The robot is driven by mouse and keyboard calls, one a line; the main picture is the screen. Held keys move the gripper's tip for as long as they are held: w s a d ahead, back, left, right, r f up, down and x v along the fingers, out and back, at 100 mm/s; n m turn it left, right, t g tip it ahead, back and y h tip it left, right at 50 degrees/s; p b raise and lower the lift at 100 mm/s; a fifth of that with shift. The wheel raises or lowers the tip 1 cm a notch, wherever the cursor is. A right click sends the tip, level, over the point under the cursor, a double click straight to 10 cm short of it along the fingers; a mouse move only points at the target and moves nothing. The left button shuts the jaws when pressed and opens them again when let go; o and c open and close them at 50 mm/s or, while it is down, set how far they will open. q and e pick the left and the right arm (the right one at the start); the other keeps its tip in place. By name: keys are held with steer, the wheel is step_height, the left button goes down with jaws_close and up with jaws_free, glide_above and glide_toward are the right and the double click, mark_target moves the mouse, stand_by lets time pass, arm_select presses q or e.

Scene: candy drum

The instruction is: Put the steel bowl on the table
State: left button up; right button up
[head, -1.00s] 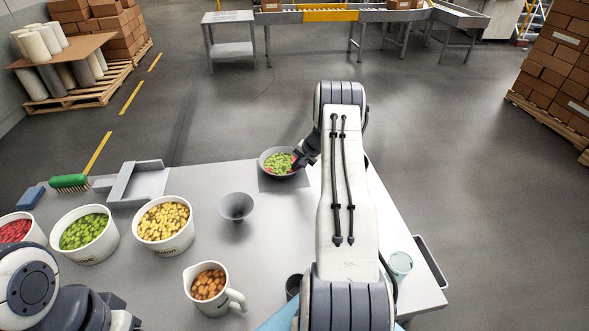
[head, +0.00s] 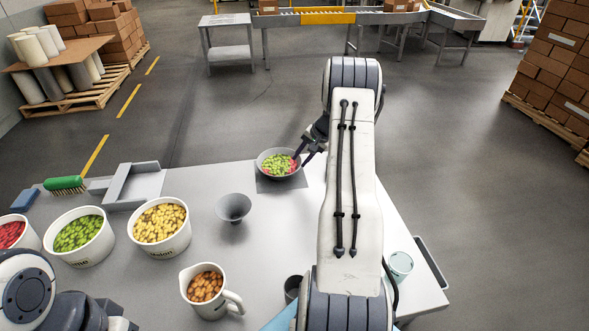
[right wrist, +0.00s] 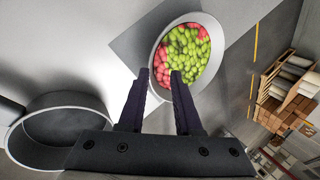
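The steel bowl (head: 263,166) is a round grey bowl filled with green and some red candies. It stands on a dark grey square (head: 285,186) at the far edge of the table (head: 230,262). In the right wrist view the bowl (right wrist: 157,58) is at the top, beyond the fingers. My right gripper (head: 301,156) is at the bowl's right rim with its fingers apart. In the right wrist view the gripper (right wrist: 158,74) has one fingertip overlapping the candies and one outside the rim; I cannot tell whether either touches. My left gripper (head: 122,322) shows only partly at the lower left.
A grey funnel-like cup (head: 234,208) stands left of the bowl. White tubs of yellow (head: 160,243), green (head: 82,256) and red (head: 30,238) candies, a jug (head: 206,307), a grey tray (head: 133,187) and a green brush (head: 64,183) are further left. A pale cup (head: 400,265) is at right.

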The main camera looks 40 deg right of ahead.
steer(key=shift+b+v, duration=0.3)
steer(key=shift+v, duration=2.05)
steer(key=a+r+n+g, duration=0.1)
steer(key=a+r+n, duration=0.2)
steer(key=a, duration=0.8)
steer(key=a+r+n+g+y, duration=0.1)
steer(key=a+r+n, duration=0.2)
steer(key=a, duration=0.8)
steer(key=a+r+n+g, duration=0.1)
steer(key=a+r+n, duration=0.2)
steer(key=a, duration=0.8)
steer(key=s+a+r+n+g, duration=0.2)
steer(key=s+a+n, duration=0.4)
steer(key=s+a, duration=0.85)
steer(key=s+a+n+h, duration=0.1)
steer(key=s+n, duration=0.4)
steer(key=s, duration=0.9)
steer(key=shift+a+f+n+h, duration=0.4)
steer(key=shift+f+h, duration=0.05)
steer(key=shift+h, duration=0.05)
steer(key=shift+s, duration=0.15)
